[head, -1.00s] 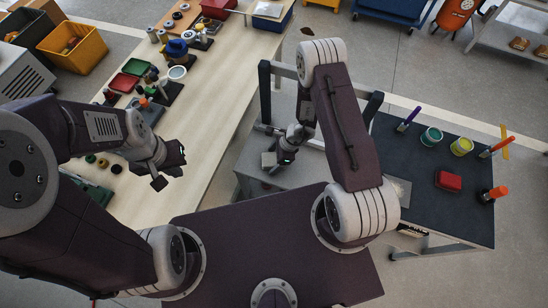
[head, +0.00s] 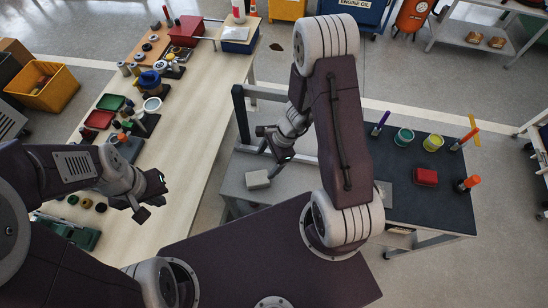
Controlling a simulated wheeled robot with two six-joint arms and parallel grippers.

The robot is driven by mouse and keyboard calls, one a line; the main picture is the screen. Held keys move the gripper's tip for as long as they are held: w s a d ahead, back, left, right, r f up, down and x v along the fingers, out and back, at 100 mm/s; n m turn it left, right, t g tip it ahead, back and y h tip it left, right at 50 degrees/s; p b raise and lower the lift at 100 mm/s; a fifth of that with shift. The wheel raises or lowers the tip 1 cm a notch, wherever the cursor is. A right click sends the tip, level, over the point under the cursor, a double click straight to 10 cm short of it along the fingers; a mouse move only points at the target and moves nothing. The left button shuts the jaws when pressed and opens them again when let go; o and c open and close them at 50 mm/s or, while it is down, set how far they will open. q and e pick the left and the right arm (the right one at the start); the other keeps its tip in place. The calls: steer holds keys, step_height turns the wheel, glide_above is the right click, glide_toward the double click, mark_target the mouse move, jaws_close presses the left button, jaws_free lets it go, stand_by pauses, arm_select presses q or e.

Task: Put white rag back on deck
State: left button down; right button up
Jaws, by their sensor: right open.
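A small pale folded block (head: 257,179), which looks like the white rag, lies on the grey surface (head: 240,158) of the cart, left of its dark top. My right gripper (head: 275,148) is open and empty, just above and right of the pale block in the head view, apart from it. The cart's dark top (head: 410,208) carries a flat pale grey patch (head: 384,192), partly hidden by my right arm. My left gripper (head: 154,195) is open and empty over the wooden bench.
The dark top holds a red block (head: 425,177), a teal cup (head: 404,138), a yellow-green cup (head: 433,143) and upright markers. The long wooden bench (head: 185,150) has several tools and trays along its left side. A dark frame (head: 241,120) rises at the cart's left edge.

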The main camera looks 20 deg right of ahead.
steer(key=s+d+r+n+h, duration=0.1)
steer(key=s+r+n+h, duration=0.1)
steer(key=r+n, duration=0.5)
steer(key=s+d+r+n+h, duration=0.2)
steer(key=s+r+n, duration=0.2)
steer(key=r+n, duration=0.3)
steer(key=n, duration=0.3)
steer(key=shift+s+d+n+t, duration=0.2)
steer(key=shift+s+n+t, duration=0.1)
steer(key=shift+s, duration=0.1)
